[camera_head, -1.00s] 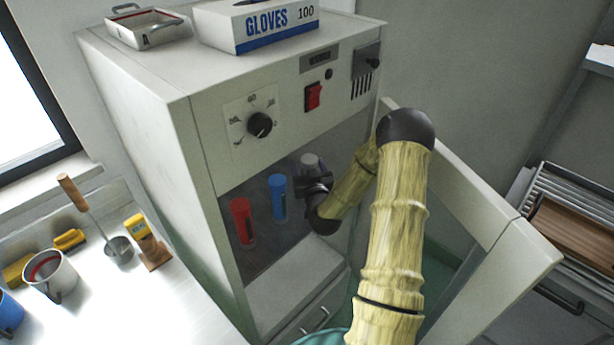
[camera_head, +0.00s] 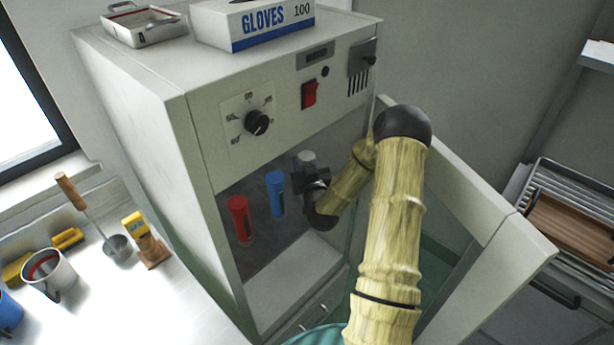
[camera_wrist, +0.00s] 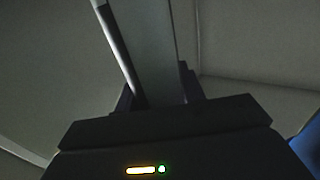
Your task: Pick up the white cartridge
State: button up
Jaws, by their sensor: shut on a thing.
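The white cartridge (camera_head: 307,158) is inside the open cabinet, to the right of the other two cartridges. Only its pale top shows above my gripper (camera_head: 311,181); its lower part is hidden. My gripper is shut on it. In the wrist view the cartridge (camera_wrist: 148,45) is a pale grey shape rising between the dark fingers of my gripper (camera_wrist: 160,90). I cannot tell whether its lower end touches a surface.
A blue cartridge (camera_head: 275,194) and a red cartridge (camera_head: 239,219) stand to the left in the cabinet (camera_head: 205,125). The open door (camera_head: 480,220) is to the right of my arm. A glove box (camera_head: 262,28) and a metal tray (camera_head: 146,27) sit on top.

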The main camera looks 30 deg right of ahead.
jog(key=shift+r, duration=0.15)
notch_tip(320, 180, up, 9)
jog(key=shift+a+r+b, duration=0.15)
jog(key=shift+r+b, duration=0.05)
jog(key=shift+b, duration=0.1)
jog(key=shift+r, duration=0.2)
jog(key=shift+w, duration=0.1)
jog(key=shift+d, duration=0.25)
jog(key=shift+a, duration=0.1)
jog(key=shift+f, duration=0.1)
